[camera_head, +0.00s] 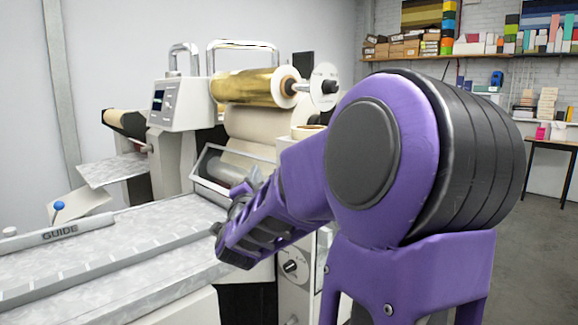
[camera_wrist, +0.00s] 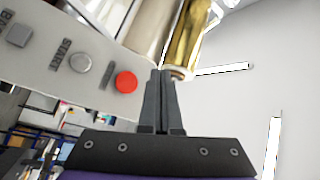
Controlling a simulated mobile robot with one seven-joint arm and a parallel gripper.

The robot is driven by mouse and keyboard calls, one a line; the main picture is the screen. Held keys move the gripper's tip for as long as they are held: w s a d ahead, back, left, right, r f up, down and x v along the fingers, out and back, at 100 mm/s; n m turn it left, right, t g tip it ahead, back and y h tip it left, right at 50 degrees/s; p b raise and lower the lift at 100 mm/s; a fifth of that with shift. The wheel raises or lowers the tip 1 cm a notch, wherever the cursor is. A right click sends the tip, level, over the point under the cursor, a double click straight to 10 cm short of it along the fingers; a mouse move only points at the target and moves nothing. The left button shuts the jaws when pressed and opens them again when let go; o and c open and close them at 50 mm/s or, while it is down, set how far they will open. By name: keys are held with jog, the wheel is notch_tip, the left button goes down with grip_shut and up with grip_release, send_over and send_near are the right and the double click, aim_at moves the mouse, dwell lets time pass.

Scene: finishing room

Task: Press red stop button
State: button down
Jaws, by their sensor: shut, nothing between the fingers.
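The red stop button (camera_wrist: 126,82) is round and sits on a pale machine panel (camera_wrist: 60,45) in the wrist view. My gripper (camera_wrist: 161,75) is shut and empty, its fingertips just right of the red button in that picture. I cannot tell from this view whether the fingertips touch the panel. In the head view my purple arm reaches toward the machine, and the red button does not show there. My gripper's tips are hard to make out in the head view.
A grey round button (camera_wrist: 80,63) marked START and a grey square button (camera_wrist: 20,35) share the panel. A gold foil roll (camera_head: 255,87) and a clear-fronted guard (camera_head: 225,170) are on the machine. A feed table marked GUIDE (camera_head: 60,234) lies at left. Open floor shows at right.

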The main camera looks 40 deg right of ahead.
jog(key=d+b, duration=0.1)
jog(key=d, duration=0.7)
jog(key=shift+w+b, duration=0.3)
dwell(1.7)
jog(key=shift+d, duration=0.4)
jog(key=shift+d, duration=0.45)
dwell(0.8)
jog(key=shift+a, duration=0.85)
jog(key=shift+s+a+p, duration=0.15)
jog(key=shift+a, duration=1.1)
jog(key=shift+s+a+p, duration=0.1)
jog(key=shift+a+p, duration=0.05)
jog(key=shift+a, duration=1.1)
